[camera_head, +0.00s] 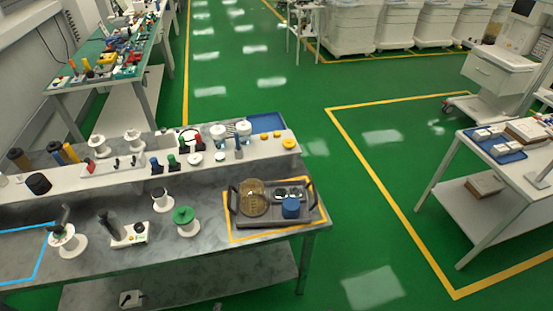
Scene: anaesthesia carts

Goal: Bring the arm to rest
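Neither of my arms nor grippers can be made out in the head view. A grey workbench (220,262) with a raised white shelf (232,160) fills the lower left. On its right end a dark tray (275,222) sits inside a yellow taped outline. The tray holds a round amber dish (253,200), a blue cylinder (291,208) and small dark-and-silver parts (288,193).
A green-topped spool (184,216) and a white-based device (125,231) stand left of the tray. A blue taped outline (38,228) marks the bench's left end. A white table (500,178) stands at right. Green floor (365,215) between is clear.

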